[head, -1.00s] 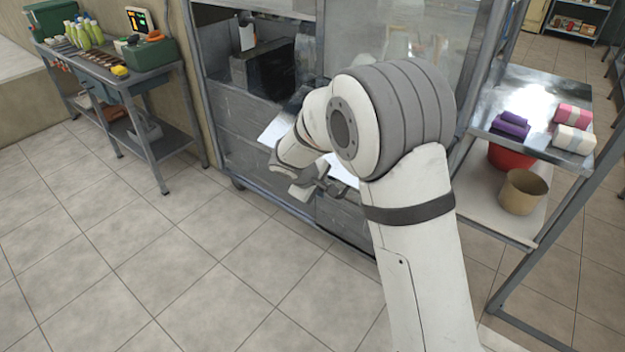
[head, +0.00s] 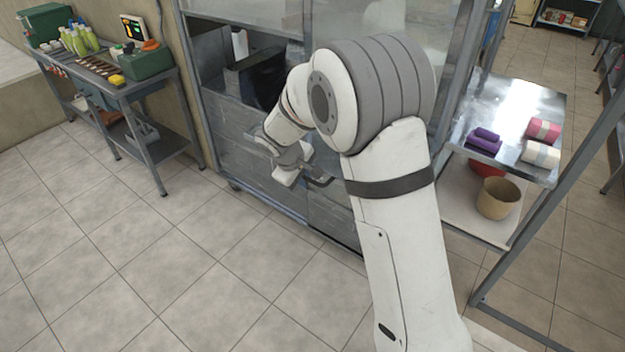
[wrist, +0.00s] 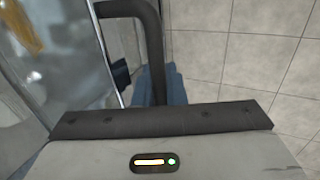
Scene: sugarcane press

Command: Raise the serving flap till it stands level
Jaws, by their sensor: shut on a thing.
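My gripper (head: 290,168) is at the front of the metal-framed cabinet (head: 222,118), just below its dark opening. It is shut on a dark bar handle (head: 320,181). In the wrist view the same bent handle (wrist: 153,45) runs down between the blue-grey finger parts (wrist: 172,88). A shiny metal edge (wrist: 108,65) lies just left of the handle. My arm hides most of the serving flap in the head view, so I cannot tell its exact angle. The fingertips' contact with the handle is partly hidden.
A side table (head: 125,88) with bottles and a green box stands at the left. A steel counter (head: 510,105) with folded cloths is at the right, with a tan pot (head: 498,198) on its lower shelf. The tiled floor (head: 150,255) in front is clear.

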